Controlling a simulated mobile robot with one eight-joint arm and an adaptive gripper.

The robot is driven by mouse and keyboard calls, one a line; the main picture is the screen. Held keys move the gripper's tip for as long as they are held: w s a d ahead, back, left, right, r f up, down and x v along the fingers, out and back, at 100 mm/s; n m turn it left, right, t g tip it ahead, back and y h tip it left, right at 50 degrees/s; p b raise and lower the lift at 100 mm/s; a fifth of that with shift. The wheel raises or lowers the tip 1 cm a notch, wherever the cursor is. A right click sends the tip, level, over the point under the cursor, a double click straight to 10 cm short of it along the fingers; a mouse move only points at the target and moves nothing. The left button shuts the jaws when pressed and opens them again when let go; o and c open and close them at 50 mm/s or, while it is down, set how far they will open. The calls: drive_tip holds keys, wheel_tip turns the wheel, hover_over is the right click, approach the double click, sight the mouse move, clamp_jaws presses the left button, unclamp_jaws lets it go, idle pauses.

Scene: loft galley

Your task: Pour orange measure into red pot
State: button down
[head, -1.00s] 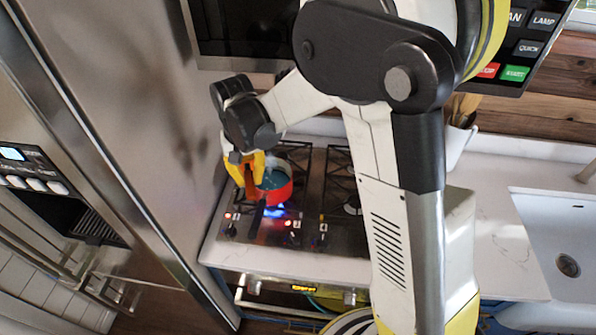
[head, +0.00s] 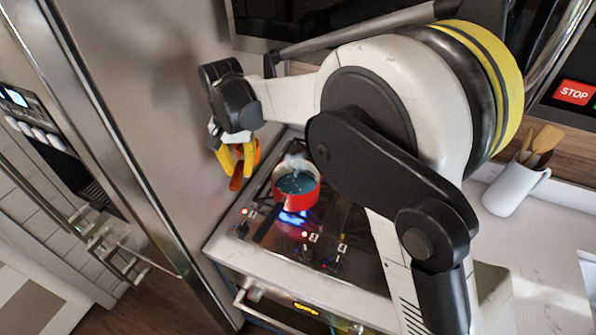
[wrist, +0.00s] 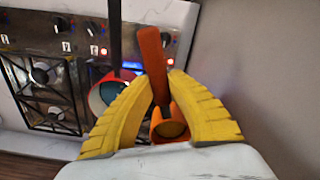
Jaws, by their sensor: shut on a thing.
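The red pot (head: 312,194) stands on a stove burner with blue liquid inside, a little steam above it and a blue flame under it. Part of it shows left of the fingers in the wrist view (wrist: 94,101). My gripper (head: 235,163) has yellow fingers shut on the orange measure (head: 237,184), up and to the left of the pot. In the wrist view the measure's handle (wrist: 152,55) rises between the fingers (wrist: 158,92), and its round cup (wrist: 158,125) lies below, with a tan inside. I cannot tell what the cup holds.
The steel fridge (head: 130,110) stands close on the gripper's left. The stove (head: 275,235) has an empty burner grate, seen in the wrist view (wrist: 45,85). A white jug of wooden utensils (head: 515,190) stands on the counter at right.

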drive_tip(key=d+r+y, duration=0.2)
drive_tip(key=d+y, duration=0.5)
drive_tip(key=shift+b, duration=0.4)
idle(0.4)
drive_tip(key=shift+d, duration=0.15)
drive_tip(key=shift+d+y, duration=0.15)
drive_tip(key=shift+y, duration=0.25)
drive_tip(key=shift+r, duration=0.1)
drive_tip(key=shift+d+y+b, duration=0.2)
drive_tip(key=shift+y+b, duration=0.15)
drive_tip(key=shift+y, duration=0.05)
